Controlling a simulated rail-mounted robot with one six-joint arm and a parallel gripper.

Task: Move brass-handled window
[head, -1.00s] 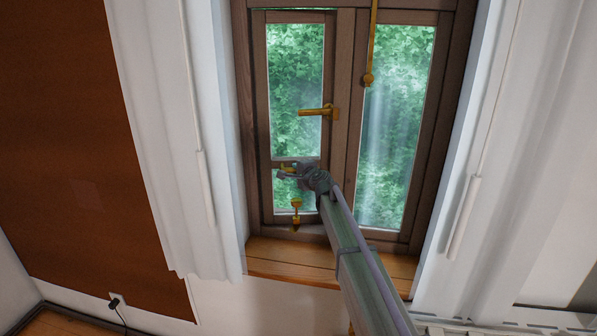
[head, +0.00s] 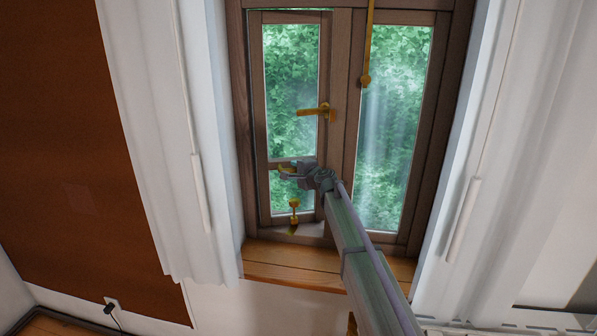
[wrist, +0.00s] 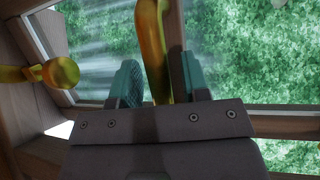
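The window's left sash (head: 257,110) has a brown wooden frame and stands slightly ajar. A brass lever handle (head: 318,110) sits at its right stile, and a brass fitting (head: 294,206) hangs at its bottom rail. My gripper (head: 286,169) is at the sash's lower crossbar, by a brass piece there. In the wrist view, a curved brass bar (wrist: 154,45) runs between the two teal fingertips of my gripper (wrist: 158,85). Narrow gaps show on both sides of the bar, so the fingers look open around it. Another brass knob (wrist: 58,73) shows at left.
The right pane (head: 392,120) is closed, with a brass rod (head: 368,45) hanging at its upper left. A wooden sill (head: 290,267) lies below. White curtains (head: 150,140) flank the window, and a reddish-brown panel (head: 60,150) covers the left wall.

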